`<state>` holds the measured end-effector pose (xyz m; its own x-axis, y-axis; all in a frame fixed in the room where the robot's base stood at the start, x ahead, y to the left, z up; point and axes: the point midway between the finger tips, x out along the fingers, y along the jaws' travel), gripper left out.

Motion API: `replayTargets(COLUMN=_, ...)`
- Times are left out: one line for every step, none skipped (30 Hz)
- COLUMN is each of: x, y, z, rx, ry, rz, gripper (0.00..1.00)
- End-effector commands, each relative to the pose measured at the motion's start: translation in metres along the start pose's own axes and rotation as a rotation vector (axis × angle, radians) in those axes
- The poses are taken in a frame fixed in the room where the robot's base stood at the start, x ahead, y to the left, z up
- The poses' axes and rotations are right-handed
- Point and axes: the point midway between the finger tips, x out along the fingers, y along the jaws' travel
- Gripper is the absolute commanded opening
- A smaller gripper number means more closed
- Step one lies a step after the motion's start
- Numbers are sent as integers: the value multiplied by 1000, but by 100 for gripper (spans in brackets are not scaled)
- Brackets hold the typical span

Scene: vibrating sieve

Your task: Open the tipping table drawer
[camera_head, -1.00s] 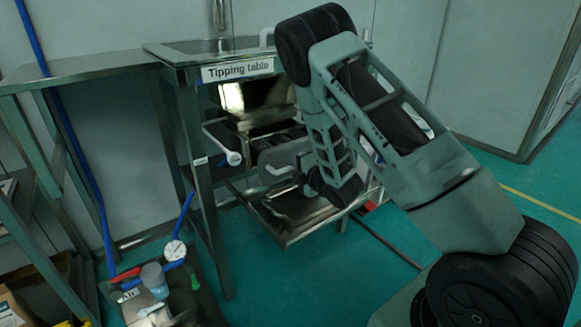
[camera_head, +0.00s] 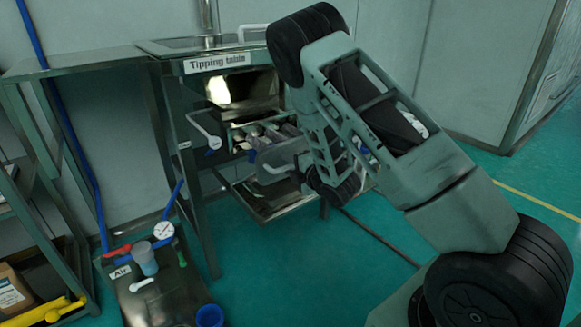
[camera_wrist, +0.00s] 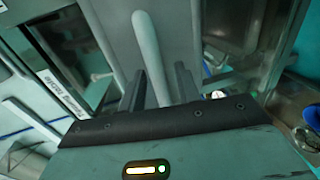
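The tipping table (camera_head: 217,62) is a metal stand with a name label, left of centre in the head view. Under its top, the drawer (camera_head: 262,137) stands out from the frame and shows several objects inside. A pale grey bar handle (camera_head: 268,167) is at its front, partly hidden by my arm. In the wrist view, the handle (camera_wrist: 148,45) runs down between the two dark fingers of my gripper (camera_wrist: 160,80). The fingers are apart, with narrow gaps beside the bar; contact is not clear. In the head view my arm hides the fingertips.
A white lever with a blue tip (camera_head: 204,132) is on the table's left. A lower tray (camera_head: 270,207) sits under the drawer. Green floor (camera_head: 300,275) is clear in front.

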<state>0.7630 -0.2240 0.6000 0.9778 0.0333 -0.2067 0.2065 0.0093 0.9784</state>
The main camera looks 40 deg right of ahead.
Motion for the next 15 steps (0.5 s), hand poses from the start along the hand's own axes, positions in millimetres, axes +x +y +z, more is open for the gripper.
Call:
replayTargets(x=0, y=0, z=0, rx=0, ry=0, rz=0, gripper=33)
replayTargets(x=0, y=0, z=0, rx=0, ry=0, rz=0, gripper=33)
replayTargets(x=0, y=0, z=0, rx=0, ry=0, rz=0, gripper=33)
replayTargets(x=0, y=0, z=0, rx=0, ry=0, rz=0, gripper=33)
replayTargets(x=0, y=0, z=0, rx=0, ry=0, rz=0, gripper=33)
replayTargets(x=0, y=0, z=0, rx=0, ry=0, rz=0, gripper=33)
replayTargets(x=-1, y=0, z=0, rx=0, ry=0, rz=0, gripper=33)
replayTargets(x=-2, y=0, z=0, rx=0, ry=0, rz=0, gripper=33)
replayTargets(x=-5, y=0, z=0, rx=0, ry=0, rz=0, gripper=33)
replayTargets(x=-8, y=1, z=0, rx=0, ry=0, rz=0, gripper=33)
replayTargets(x=-12, y=1, z=0, rx=0, ry=0, rz=-1, gripper=33)
replayTargets(x=-18, y=1, z=0, rx=1, ry=0, rz=-2, gripper=33)
replayTargets(x=-23, y=1, z=0, rx=1, ry=0, rz=-2, gripper=33)
replayTargets(x=-29, y=1, z=0, rx=2, ry=-1, rz=-3, gripper=33)
replayTargets(x=-37, y=1, z=0, rx=2, ry=-2, rz=-4, gripper=33)
